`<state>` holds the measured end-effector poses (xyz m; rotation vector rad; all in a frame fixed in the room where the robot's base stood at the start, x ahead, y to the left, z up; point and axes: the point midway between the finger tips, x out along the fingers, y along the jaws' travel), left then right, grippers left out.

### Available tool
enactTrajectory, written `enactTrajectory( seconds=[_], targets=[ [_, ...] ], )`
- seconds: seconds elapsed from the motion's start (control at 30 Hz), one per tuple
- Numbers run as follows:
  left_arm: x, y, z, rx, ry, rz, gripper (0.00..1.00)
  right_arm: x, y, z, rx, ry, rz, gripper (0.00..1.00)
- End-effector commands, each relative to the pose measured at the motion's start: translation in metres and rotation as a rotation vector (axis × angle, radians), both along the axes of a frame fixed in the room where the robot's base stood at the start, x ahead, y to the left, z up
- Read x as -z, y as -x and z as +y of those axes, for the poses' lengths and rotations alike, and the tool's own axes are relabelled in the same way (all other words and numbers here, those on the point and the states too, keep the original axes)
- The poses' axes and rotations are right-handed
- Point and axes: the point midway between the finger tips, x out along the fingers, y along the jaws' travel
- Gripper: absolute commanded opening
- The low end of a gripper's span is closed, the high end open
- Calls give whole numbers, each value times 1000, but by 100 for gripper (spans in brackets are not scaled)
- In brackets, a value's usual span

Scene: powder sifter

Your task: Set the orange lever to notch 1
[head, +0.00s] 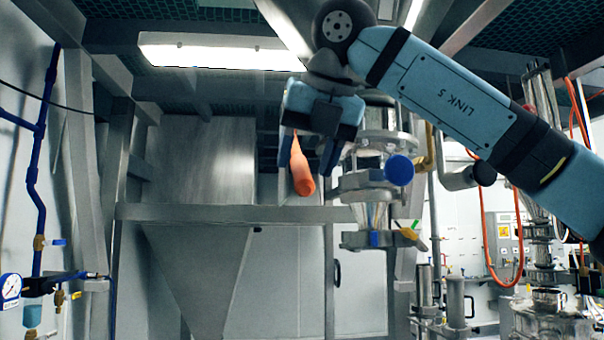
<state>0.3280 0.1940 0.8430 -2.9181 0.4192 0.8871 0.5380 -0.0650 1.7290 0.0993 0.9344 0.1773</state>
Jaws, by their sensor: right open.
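The orange lever (303,180) shows near the middle of the head view, its rounded end toward me and low, its shaft leading up and back. My right gripper (307,158) comes in from the upper right and points down. Its jaws are open, one finger on each side of the lever in the picture. I cannot tell whether the fingers touch the lever or how far apart they are in depth. The lever's base and any notches are hidden or too small to see. My left gripper is not in view.
A grey steel hopper (200,265) in a metal frame (230,213) stands behind. A column of flanged fittings with a blue round cap (399,170) is close right of the gripper. Pipes and a gauge (10,287) are at left. An orange hose (519,235) hangs at right.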

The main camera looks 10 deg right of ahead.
Motion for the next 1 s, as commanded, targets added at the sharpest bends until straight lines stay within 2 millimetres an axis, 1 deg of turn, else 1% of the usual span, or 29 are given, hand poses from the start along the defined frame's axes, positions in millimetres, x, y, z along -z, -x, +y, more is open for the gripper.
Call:
enactTrajectory(
  seconds=[0.03, 0.2, 0.3, 0.43, 0.6, 0.9, 0.97, 1.0],
  targets=[
    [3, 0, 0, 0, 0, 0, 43, -9, 7, -2, -1, -2, -3, 53],
    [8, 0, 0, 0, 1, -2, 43, -41, 31, -10, -1, -1, -3, 53],
    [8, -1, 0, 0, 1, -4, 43, -58, 43, -14, -1, -2, -3, 53],
    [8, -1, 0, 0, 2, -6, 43, -75, 55, -19, 1, -2, -2, 53],
    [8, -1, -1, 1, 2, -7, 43, -86, 63, -21, 0, 0, -1, 53],
    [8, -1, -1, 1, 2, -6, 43, -88, 64, -22, -1, 0, 0, 53],
    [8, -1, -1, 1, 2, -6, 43, -88, 64, -22, -1, 0, 0, 39],
    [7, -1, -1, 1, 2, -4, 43, -89, 64, -22, -4, 1, -1, 30]
  ],
)
